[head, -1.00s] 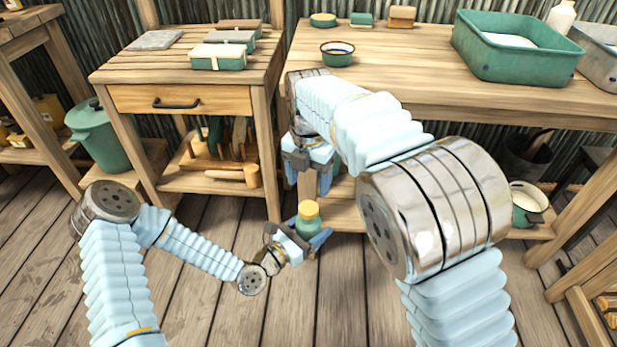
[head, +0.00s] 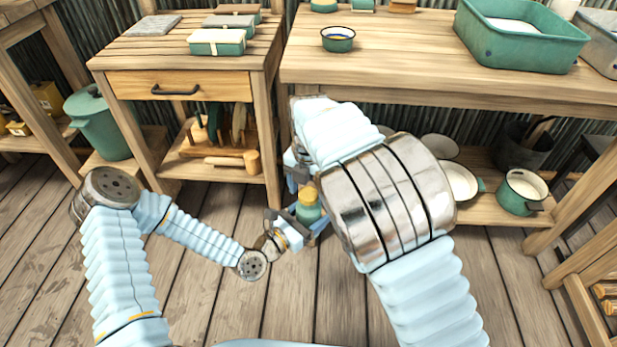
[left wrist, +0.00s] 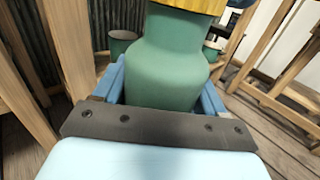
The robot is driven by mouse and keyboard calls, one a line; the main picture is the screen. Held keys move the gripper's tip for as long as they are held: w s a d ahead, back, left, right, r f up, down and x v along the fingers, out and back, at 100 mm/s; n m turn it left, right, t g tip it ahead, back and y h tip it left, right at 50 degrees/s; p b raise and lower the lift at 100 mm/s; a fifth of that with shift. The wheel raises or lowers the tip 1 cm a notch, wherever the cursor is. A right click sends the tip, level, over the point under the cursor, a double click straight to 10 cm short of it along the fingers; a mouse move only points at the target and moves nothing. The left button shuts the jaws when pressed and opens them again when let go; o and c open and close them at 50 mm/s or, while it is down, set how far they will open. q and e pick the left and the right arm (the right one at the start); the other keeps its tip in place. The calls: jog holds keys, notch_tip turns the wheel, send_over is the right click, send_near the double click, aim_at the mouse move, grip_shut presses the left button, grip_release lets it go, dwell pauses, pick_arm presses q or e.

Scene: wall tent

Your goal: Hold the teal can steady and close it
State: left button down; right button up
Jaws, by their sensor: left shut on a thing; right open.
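The teal can (head: 311,212) has a yellow lid (head: 308,195) on top and stands roughly upright in the air in front of the right-hand bench. My left gripper (head: 306,225) is shut on its body. In the left wrist view the can (left wrist: 170,65) sits between the blue fingers, with the yellow lid (left wrist: 190,4) cut off by the top edge. How tightly the lid sits cannot be told. My right gripper (head: 298,178) is open, close beside and above the lid in the head view, and partly hidden behind my right arm.
The workbench (head: 420,75) holds a small bowl (head: 338,40) and a big teal basin (head: 520,40). Pots (head: 522,192) stand on its lower shelf. A drawer table (head: 180,60) stands at the left. The floor below the can is clear.

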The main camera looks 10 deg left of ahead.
jog(key=shift+f, duration=0.2)
jog(key=c, duration=0.9)
jog(key=o, duration=1)
jog(key=shift+r, duration=2.3)
jog(key=shift+c, duration=0.5)
